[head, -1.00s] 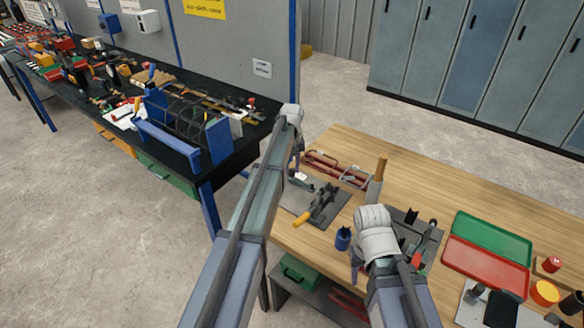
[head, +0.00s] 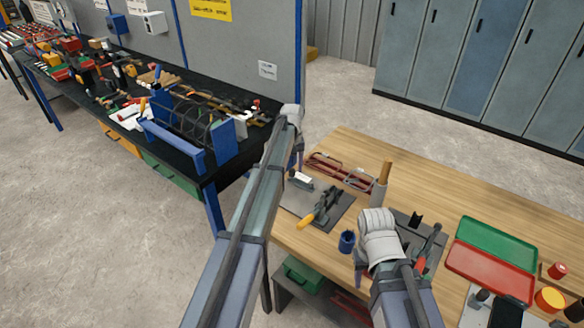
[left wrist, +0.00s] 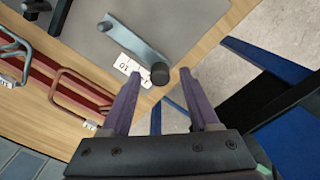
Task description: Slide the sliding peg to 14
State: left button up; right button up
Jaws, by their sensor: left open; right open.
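In the left wrist view a grey bar (left wrist: 138,42) with a round dark knob (left wrist: 160,73) at one end lies at the edge of a grey plate (left wrist: 95,25). I cannot tell whether this knob is the sliding peg. A white label (left wrist: 126,66) with small figures lies beside the bar; I cannot read a 14. My left gripper (left wrist: 156,82) is open, with the knob seen between its fingertips, apparently apart from them. In the head view the left gripper (head: 297,165) is above the wooden table's left edge. My right gripper (head: 362,282) is open over the table's front, partly hidden by its wrist.
Green (head: 497,240) and red (head: 490,272) trays lie at right. A cluttered black bench (head: 190,173) stands at left, across a floor gap.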

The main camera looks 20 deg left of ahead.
pick_arm(q)
notch_tip(320, 180, up, 8)
jog(key=p, duration=0.8)
jog(key=shift+f, duration=0.1)
jog(key=s+d+m, duration=0.3)
jog(key=s+d, duration=0.1)
jog(key=s, duration=1.2)
jog(key=s+d+m, duration=0.2)
jog(key=s+d, duration=0.2)
jog(key=s, duration=1.2)
jog(key=s+d+f+m+y+b, duration=0.1)
jog(key=s+d+m+b, duration=0.1)
jog(key=d, duration=0.9)
jog(key=s+m, duration=0.1)
jog(key=s, duration=0.1)
jog(key=shift+s+f+m, duration=0.3)
jog(key=shift+m, duration=0.1)
